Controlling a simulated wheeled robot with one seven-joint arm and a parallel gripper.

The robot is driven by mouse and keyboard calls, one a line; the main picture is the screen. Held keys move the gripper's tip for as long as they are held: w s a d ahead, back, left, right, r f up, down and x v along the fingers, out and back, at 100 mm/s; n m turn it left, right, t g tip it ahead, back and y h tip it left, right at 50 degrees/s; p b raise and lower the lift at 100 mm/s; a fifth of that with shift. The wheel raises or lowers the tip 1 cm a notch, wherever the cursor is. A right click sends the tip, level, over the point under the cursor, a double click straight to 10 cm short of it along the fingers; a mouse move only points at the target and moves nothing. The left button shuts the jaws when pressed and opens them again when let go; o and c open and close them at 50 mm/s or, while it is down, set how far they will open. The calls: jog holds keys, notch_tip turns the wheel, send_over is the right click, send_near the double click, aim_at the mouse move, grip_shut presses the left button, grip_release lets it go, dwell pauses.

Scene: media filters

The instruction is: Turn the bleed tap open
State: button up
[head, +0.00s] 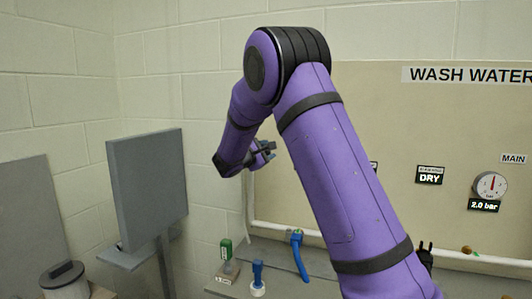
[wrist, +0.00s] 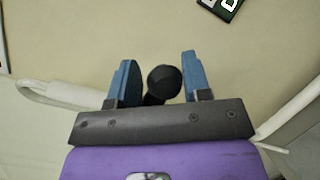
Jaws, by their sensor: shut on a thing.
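My gripper (wrist: 158,62) shows close up in the wrist view, with two blue fingers on either side of a black round-ended knob (wrist: 165,80). The jaws are shut on this knob. A gap seems to show between the knob and the right finger from this angle. In the head view my gripper (head: 264,152) is small, at the left edge of the beige panel. What it holds is too small to make out there. No label naming the bleed tap can be read, so I cannot tell whether the knob belongs to it.
The beige panel (head: 400,110) carries a "DRY" display (head: 430,175) and a gauge (head: 490,186) reading 2.0 bar. A blue curved piece (head: 299,255), a green-topped item (head: 225,250) and a blue-topped item (head: 258,275) stand below. A grey screen (head: 147,190) stands left. A white pipe (wrist: 65,94) runs beside the gripper.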

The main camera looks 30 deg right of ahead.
jog(key=shift+n, duration=0.4)
jog(key=shift+w+a+r+n+t+h, duration=0.1)
jog(key=shift+r+n+t+h, duration=0.1)
jog(key=shift+r+n, duration=0.4)
jog(key=shift+w+a+r+n+t+h, duration=0.15)
jog(key=shift+r+n, duration=0.25)
jog(key=shift+n, duration=0.4)
jog(key=n, duration=0.1)
jog(key=r+n+t, duration=0.1)
jog(key=r+n+h, duration=0.1)
jog(key=n, duration=0.1)
jog(key=shift+w+a+r, duration=0.15)
jog(key=shift+w+a, duration=0.15)
jog(key=shift+w, duration=0.1)
jog(key=n, duration=0.1)
jog(key=w+a+r+n+t, duration=0.1)
jog(key=n, duration=0.1)
jog(key=shift+r+t, duration=0.1)
jog(key=shift+t, duration=0.15)
jog(key=shift+w+a+r+n+t, duration=0.15)
jog(key=shift+w+r+n+t, duration=0.1)
jog(key=shift+n, duration=0.5)
jog(key=shift+w+a+r+n+t, duration=0.1)
jog(key=shift+w+a+n+t, duration=0.15)
jog(key=shift+n, duration=0.55)
jog(key=shift+w+a+r+n+t, duration=0.1)
jog(key=shift+w+r+n+t, duration=0.15)
jog(key=shift+n, duration=0.5)
jog(key=shift+t, duration=0.25)
jog(key=o, duration=1.1)
